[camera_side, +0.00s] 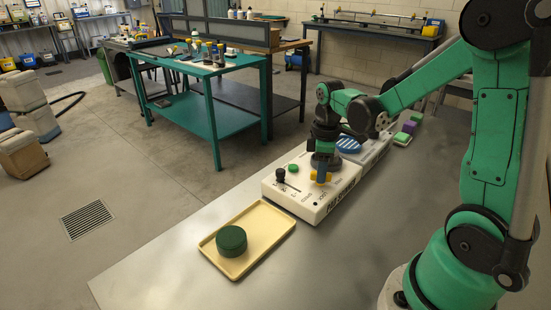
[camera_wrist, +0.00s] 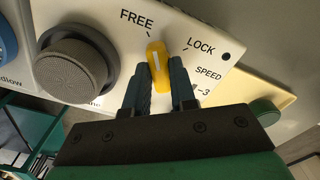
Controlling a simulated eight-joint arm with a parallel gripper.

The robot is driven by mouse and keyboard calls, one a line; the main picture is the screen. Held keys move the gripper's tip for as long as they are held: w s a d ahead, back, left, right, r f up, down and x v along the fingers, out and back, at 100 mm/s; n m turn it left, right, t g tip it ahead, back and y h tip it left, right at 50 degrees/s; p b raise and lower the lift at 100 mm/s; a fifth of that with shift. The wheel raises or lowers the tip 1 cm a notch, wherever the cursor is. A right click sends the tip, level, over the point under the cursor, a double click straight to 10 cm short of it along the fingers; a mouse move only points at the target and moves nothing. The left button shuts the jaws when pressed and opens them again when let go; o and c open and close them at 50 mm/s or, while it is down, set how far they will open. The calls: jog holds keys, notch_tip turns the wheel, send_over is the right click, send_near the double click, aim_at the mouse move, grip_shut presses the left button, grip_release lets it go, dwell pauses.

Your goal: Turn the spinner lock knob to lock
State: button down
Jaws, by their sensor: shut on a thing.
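The yellow spinner lock knob (camera_wrist: 157,62) stands on the white control panel (camera_wrist: 115,55), with a pale pointer line on it. In the wrist view its line points up between the FREE and LOCK marks, nearer neither for sure. My gripper (camera_wrist: 160,85) is shut on the knob, with one dark finger on each side. In the side view my gripper (camera_side: 322,170) reaches down to the panel (camera_side: 310,208), and the yellow knob (camera_side: 326,177) shows partly behind the fingers.
A large dark grey dial (camera_wrist: 75,68) sits left of the knob. A cream tray (camera_side: 270,215) with a dark green round piece (camera_side: 231,240) lies in front of the panel. A black lever (camera_side: 280,175) and a green button (camera_side: 293,168) rise from the panel. The bench front is clear.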

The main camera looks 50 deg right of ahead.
jog(key=m, duration=0.4)
jog(key=shift+m, duration=0.3)
jog(key=m, duration=0.3)
jog(key=shift+m, duration=0.3)
jog(key=m, duration=0.3)
jog(key=shift+m, duration=2.1)
jog(key=c, duration=0.7)
grip_release()
